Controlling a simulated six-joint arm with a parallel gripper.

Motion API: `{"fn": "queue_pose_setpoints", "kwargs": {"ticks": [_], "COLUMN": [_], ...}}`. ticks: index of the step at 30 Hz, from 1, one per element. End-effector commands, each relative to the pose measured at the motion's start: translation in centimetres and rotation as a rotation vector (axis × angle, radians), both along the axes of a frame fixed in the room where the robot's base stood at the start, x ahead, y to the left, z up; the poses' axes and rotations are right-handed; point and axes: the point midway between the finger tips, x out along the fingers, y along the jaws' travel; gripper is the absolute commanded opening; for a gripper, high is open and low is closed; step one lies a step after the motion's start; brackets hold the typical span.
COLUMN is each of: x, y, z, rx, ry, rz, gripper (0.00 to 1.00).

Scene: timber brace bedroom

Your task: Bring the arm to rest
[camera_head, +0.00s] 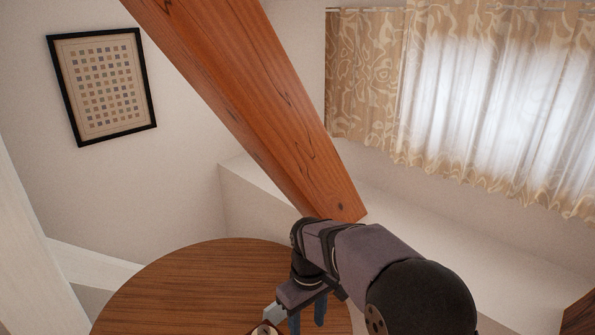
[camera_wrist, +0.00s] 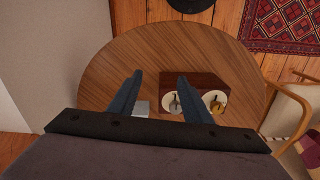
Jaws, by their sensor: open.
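My gripper (camera_wrist: 155,97) is open in the wrist view, its two dark fingers spread apart and pointing down over the round wooden table (camera_wrist: 150,50). I see nothing held between the fingers. In the head view my gripper (camera_head: 307,315) hangs at the lower middle, above the front part of the same table (camera_head: 190,285). How far the fingertips are above the tabletop I cannot tell.
A light grey block (camera_wrist: 142,107) is beside the left finger. A timber brace (camera_head: 250,100) slants behind the table. A chair (camera_wrist: 290,100) stands at right.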

Motion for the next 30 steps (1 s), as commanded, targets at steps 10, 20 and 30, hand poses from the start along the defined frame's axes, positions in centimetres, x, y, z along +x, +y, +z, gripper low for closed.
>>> {"fn": "queue_pose_setpoints", "kwargs": {"ticks": [10, 20, 30], "x": [-11.1, -17.8, -18.3], "y": [-9.9, -12.7, -12.9], "z": [-1.6, -3.5, -3.7], "rx": [0.000, 0.000, 0.000], "ry": [0.000, 0.001, 0.001], "rz": [-0.433, -0.639, -0.656], "gripper": [0.45, 0.45, 0.45]}}
